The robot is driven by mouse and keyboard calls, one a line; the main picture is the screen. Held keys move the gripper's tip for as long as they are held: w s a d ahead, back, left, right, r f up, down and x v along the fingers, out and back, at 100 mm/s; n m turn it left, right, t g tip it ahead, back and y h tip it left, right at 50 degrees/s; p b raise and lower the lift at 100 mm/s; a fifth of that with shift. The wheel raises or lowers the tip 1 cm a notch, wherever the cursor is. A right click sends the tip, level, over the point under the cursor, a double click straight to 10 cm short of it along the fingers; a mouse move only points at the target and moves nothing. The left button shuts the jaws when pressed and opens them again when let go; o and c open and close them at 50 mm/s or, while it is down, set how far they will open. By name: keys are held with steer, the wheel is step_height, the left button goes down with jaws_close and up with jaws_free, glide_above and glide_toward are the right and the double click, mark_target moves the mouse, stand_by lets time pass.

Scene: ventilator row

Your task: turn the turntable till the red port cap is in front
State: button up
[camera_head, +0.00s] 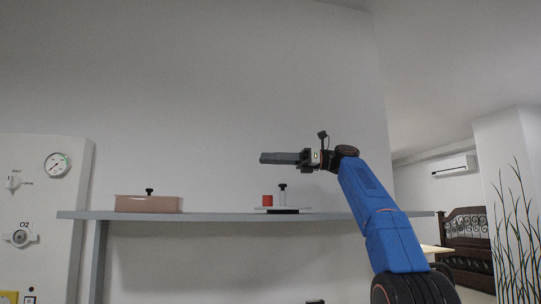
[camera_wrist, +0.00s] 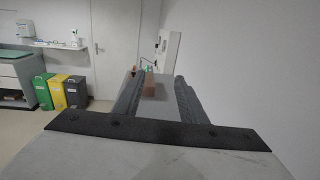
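The turntable (camera_head: 296,209) is a thin pale disc on a dark base on the shelf. The red port cap (camera_head: 267,200) stands on its left part as seen in the head view. A pale post with a dark top (camera_head: 283,196) stands near the disc's middle. My gripper (camera_head: 264,158) points left, above the turntable and clear of it. In the wrist view my gripper's two fingers (camera_wrist: 160,82) are apart with nothing held between them. The turntable and red cap cannot be made out in the wrist view.
The grey shelf (camera_head: 225,216) runs along the wall. A pinkish box with a black knob (camera_head: 148,204) stands on its left part; a brownish box (camera_wrist: 150,84) shows between the fingers. The shelf between box and turntable is clear. A gauge panel (camera_head: 40,215) is far left.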

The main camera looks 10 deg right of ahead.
mark_target(283, 197)
steer(key=shift+r, duration=0.7)
steer(key=shift+s+r, duration=0.1)
steer(key=shift+d, duration=0.1)
steer(key=shift+c, duration=0.3)
steer(key=s+d+f+m+t, duration=0.1)
steer(key=s+d+f+t, duration=0.1)
steer(key=d, duration=0.3)
steer(key=s+d+f+m+t+h, duration=0.1)
steer(key=s+d+f+m+t, duration=0.1)
steer(key=d+f, duration=0.2)
steer(key=s+d+f+m+t+h, duration=0.1)
steer(key=s+d+f+t, duration=0.1)
steer(key=d, duration=0.4)
steer(key=shift+s+d+f+t, duration=0.1)
steer(key=shift+s+f+t, duration=0.05)
steer(key=shift+f, duration=0.25)
steer(key=shift+s+d+f+t, duration=0.1)
steer(key=shift+s+f+t, duration=0.05)
steer(key=shift+f, duration=0.25)
steer(key=shift+w+a+f, duration=0.1)
steer(key=shift+a, duration=0.25)
steer(key=x, duration=1.6)
steer(key=shift+w+a, duration=0.2)
steer(key=shift+c, duration=0.2)
